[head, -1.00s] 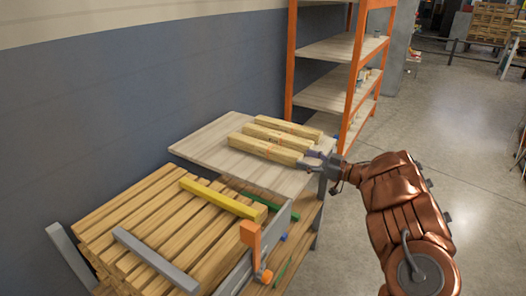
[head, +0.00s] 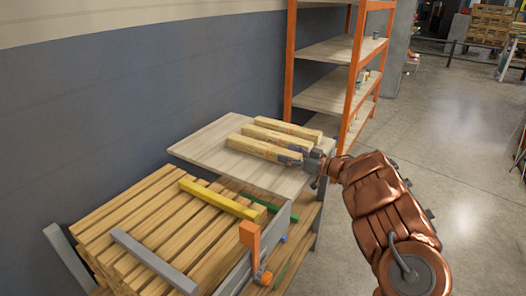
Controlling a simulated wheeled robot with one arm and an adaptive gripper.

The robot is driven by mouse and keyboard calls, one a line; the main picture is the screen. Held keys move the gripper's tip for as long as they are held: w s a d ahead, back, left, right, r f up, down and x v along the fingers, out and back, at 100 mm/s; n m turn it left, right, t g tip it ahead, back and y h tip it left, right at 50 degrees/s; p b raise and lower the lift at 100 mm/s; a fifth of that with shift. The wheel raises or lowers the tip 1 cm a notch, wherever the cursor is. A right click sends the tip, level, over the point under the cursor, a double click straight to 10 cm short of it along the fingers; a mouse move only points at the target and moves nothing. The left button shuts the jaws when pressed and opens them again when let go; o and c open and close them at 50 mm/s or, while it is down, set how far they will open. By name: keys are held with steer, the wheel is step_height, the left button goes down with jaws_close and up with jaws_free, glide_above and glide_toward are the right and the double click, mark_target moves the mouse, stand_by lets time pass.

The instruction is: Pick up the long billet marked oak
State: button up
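Three long pale wooden billets lie side by side on a light wooden tabletop (head: 205,150): a near one (head: 258,149), a middle one (head: 268,136) and a far one (head: 290,129). Markings on them are too small to read, so I cannot tell which is oak. My gripper (head: 292,156) is at the right end of the near billet, its fingers overlapping that end in the picture. The end itself is partly hidden by the fingers. I cannot tell whether the fingers touch or grip it.
A stack of wooden strips (head: 155,225) with a yellow bar (head: 218,199) and grey bars stands in front of the tabletop. An orange clamp (head: 250,240) is at its right. An orange-framed shelf (head: 325,95) stands behind.

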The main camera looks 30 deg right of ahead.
jaws_close()
stand_by(0.3)
